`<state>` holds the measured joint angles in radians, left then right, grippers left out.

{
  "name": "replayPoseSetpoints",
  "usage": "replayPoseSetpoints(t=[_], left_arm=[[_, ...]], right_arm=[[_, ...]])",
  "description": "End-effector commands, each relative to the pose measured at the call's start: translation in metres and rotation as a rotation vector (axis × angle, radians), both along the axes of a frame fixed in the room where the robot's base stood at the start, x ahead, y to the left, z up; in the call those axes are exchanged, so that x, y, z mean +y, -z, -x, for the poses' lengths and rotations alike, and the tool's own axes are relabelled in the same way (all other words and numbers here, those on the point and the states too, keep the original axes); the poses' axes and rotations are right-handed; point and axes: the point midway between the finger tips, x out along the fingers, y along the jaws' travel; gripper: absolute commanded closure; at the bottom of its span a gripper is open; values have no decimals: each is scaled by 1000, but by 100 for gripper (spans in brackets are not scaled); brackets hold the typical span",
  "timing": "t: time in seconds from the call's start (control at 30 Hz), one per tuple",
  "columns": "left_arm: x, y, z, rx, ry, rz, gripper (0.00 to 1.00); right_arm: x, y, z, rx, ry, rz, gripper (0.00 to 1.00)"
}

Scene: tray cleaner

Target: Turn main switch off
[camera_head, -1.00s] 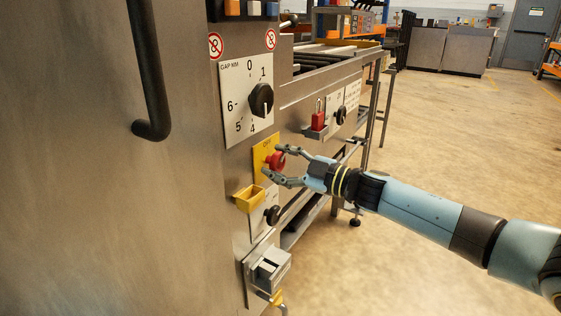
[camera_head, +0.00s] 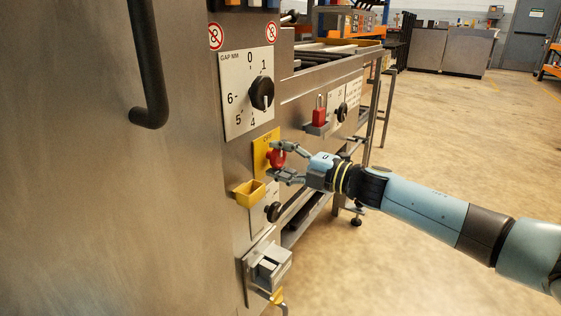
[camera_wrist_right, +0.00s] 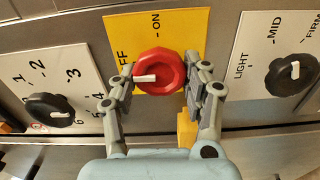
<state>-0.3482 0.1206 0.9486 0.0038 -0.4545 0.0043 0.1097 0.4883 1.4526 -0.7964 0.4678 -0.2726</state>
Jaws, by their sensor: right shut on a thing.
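The main switch is a red rotary knob (camera_head: 276,158) on a yellow plate (camera_head: 263,143) on the steel machine front. In the right wrist view the red knob (camera_wrist_right: 160,66) sits on the yellow plate (camera_wrist_right: 180,22) with ON and a partly covered OFF label. Its white pointer mark is at the knob's left, towards the OFF label. My right gripper (camera_head: 277,160) is shut on the knob, one finger on each side. It also shows in the right wrist view (camera_wrist_right: 158,77). My left gripper is not in view.
A black gap dial (camera_head: 261,93) is above the switch. A yellow box (camera_head: 249,193) juts out just below it, with a black knob (camera_head: 273,212) nearby. The floor at right is open.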

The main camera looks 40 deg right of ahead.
Motion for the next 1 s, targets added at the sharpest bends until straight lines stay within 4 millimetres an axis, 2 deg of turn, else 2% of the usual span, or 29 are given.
replayPoseSetpoints(t=[0.67, 0.7, 0.83, 1.0], left_arm=[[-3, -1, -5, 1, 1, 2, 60], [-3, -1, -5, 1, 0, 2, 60], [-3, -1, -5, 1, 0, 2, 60], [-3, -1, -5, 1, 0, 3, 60]], right_arm=[[0, 2, 1, -19, -1, 54, 84], [0, 2, 1, -19, -1, 54, 47], [0, 2, 1, -19, -1, 53, 30], [0, 1, 0, -20, -1, 52, 29]])
